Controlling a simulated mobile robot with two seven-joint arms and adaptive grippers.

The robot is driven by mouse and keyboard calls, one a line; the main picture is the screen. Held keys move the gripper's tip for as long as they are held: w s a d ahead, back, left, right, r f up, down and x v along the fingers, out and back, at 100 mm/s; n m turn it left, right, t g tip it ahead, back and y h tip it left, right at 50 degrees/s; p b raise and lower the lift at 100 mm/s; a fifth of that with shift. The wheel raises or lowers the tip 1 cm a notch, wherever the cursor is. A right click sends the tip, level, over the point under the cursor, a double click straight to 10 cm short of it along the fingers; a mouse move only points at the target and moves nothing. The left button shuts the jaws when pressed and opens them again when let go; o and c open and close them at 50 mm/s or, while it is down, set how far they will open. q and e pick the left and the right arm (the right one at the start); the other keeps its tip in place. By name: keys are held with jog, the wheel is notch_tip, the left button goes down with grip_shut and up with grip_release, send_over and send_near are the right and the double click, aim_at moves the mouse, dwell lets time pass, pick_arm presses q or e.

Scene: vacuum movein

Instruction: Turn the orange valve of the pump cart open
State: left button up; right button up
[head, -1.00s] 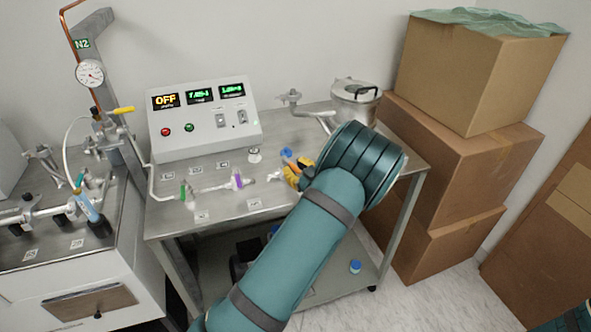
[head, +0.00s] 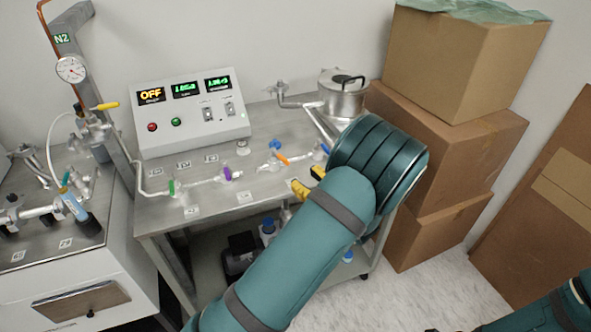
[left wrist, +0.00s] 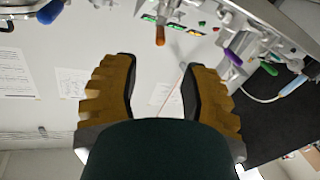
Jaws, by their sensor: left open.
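The orange valve (head: 282,159) sits on the glass line on the top of the pump cart (head: 245,212), between two blue handles. Its short handle slants down to the right. It also shows in the left wrist view as an orange handle (left wrist: 160,36) just beyond my fingertips. My left gripper (head: 309,181) has yellow fingers and is just right of and nearer than the valve, apart from it. In the left wrist view the left gripper (left wrist: 158,68) is open, with nothing between its fingers. My teal left wrist hides part of the cart. My right gripper is not in view.
Green (head: 171,187) and purple (head: 227,173) valves stand to the left on the cart. A control box (head: 192,115) reading OFF stands behind, with a metal pot (head: 343,95) at the back right. Stacked cardboard boxes (head: 445,145) stand close to the right.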

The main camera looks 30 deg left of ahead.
pick_arm(q)
jog(key=shift+v, duration=0.95)
